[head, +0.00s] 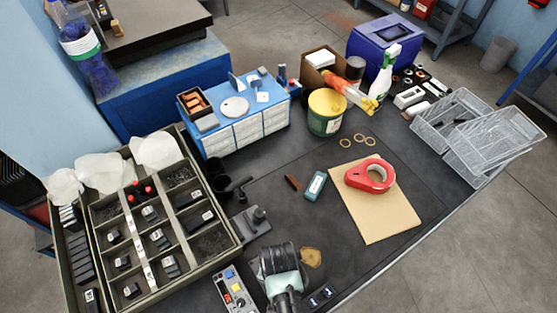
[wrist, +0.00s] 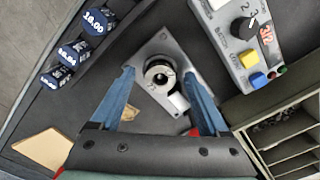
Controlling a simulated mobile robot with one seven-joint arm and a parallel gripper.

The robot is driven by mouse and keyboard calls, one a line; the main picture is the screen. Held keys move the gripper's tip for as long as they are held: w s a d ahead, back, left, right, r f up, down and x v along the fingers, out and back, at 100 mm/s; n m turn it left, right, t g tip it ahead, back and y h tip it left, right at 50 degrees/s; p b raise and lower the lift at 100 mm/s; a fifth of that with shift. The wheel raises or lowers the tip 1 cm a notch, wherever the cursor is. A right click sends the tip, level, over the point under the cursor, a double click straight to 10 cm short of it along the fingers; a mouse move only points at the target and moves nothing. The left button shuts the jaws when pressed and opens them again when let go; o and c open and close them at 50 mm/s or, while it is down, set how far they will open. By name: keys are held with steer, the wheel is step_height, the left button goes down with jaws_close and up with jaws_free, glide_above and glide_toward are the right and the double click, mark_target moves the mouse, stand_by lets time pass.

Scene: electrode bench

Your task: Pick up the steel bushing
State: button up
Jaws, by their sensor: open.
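A round, shiny steel ring with a dark bore, which looks like the steel bushing (wrist: 158,73), stands on a grey plate (wrist: 166,46) in the wrist view. I see it from above. My gripper (wrist: 159,76) is open, with its two blue fingers on either side of the bushing. Neither finger visibly touches it, and how far above it the tips are I cannot tell. In the head view my dark wrist (head: 280,259) covers this spot, so the bushing and fingertips are hidden there.
A control box (wrist: 243,40) with a knob and coloured buttons lies close on one side. Black labelled weights (wrist: 93,22) lie on the other. A tan scrap (head: 311,257), a grey stand (head: 251,222) and the divided parts tray (head: 232,247) are near.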

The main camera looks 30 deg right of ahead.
steer(key=shift+f, duration=0.15)
jaws_close()
stand_by(0.4)
step_height(320, 180, up, 10)
stand_by(0.5)
steer(key=shift+w, duration=0.1)
